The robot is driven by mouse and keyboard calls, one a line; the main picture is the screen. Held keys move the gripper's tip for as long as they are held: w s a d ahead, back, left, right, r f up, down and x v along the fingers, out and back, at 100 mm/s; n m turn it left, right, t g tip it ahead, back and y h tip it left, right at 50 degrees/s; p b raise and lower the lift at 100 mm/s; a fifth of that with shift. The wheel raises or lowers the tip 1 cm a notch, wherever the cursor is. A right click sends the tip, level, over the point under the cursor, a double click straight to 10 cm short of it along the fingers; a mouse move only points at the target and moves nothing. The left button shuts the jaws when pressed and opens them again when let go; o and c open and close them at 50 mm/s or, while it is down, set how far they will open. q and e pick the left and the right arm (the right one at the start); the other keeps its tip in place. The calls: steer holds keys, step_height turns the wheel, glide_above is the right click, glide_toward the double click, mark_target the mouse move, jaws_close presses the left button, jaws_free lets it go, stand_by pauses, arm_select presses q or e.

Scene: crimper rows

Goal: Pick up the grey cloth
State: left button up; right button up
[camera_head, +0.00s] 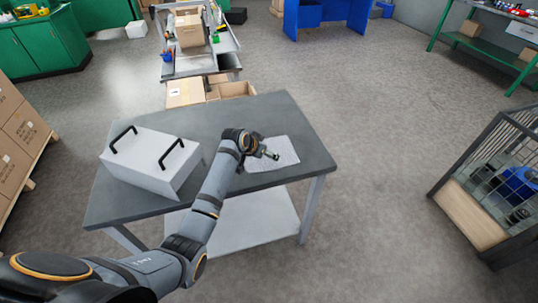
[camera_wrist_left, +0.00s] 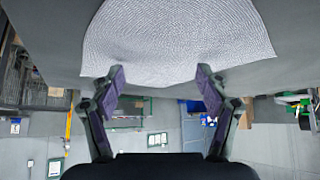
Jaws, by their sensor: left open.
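The grey cloth (camera_head: 281,158) lies flat on the right part of the dark grey tabletop in the head view. In the left wrist view the cloth (camera_wrist_left: 180,38) is pale and textured, and it fills the upper middle. My left gripper (camera_head: 272,156) is over the cloth's left part in the head view. In the wrist view my left gripper (camera_wrist_left: 160,78) is open, with its two fingertips apart at the cloth's near edge and nothing held between them. I cannot tell whether the fingertips touch the cloth. My right gripper is not in view.
A white box with two black handles (camera_head: 150,162) stands on the left part of the table (camera_head: 215,118). Behind the table are cardboard boxes (camera_head: 185,92) and a cart (camera_head: 205,62). A wire cage (camera_head: 490,185) stands at the right. The floor between is clear.

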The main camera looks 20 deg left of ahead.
arm_select(q)
steer(key=shift+f, duration=0.1)
steer(key=shift+w+f, duration=0.15)
steer(key=c, duration=0.5)
steer(key=shift+s+f, duration=0.2)
steer(key=shift+s, duration=0.1)
jaws_close()
step_height(320, 180, up, 12)
steer(key=p, duration=1.2)
steer(key=shift+w+r, duration=0.2)
steer(key=shift+w, duration=0.1)
